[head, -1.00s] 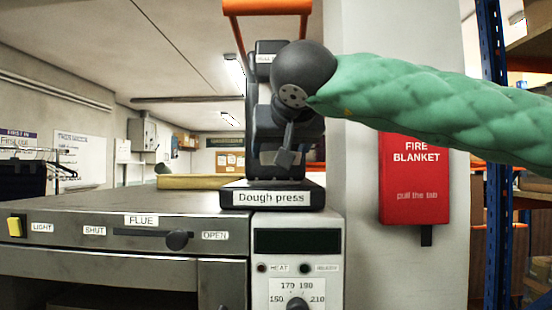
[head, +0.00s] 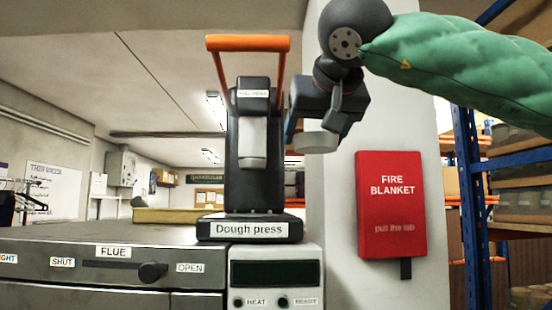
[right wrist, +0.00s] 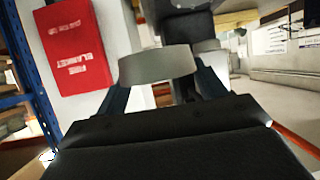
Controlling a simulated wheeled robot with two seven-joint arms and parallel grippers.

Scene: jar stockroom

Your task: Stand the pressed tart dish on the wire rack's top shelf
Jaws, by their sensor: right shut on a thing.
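The pressed tart dish (head: 316,142) is a small, shallow, pale grey round piece. My right gripper (head: 302,130) is shut on it and holds it in the air, right of the dough press (head: 252,150) and clear of its base. In the right wrist view the dish (right wrist: 158,64) sits between the two dark blue fingers, its side facing the camera. In the head view the dish looks roughly level. I cannot make out a wire rack for certain in these frames. My left gripper is not in view.
The press's orange handle (head: 247,43) stands raised. A red fire blanket case (head: 391,204) hangs on the white pillar close to the right of the dish. Blue shelving (head: 467,200) stands farther right. A steel oven top (head: 100,238) with a flue slider lies at the left.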

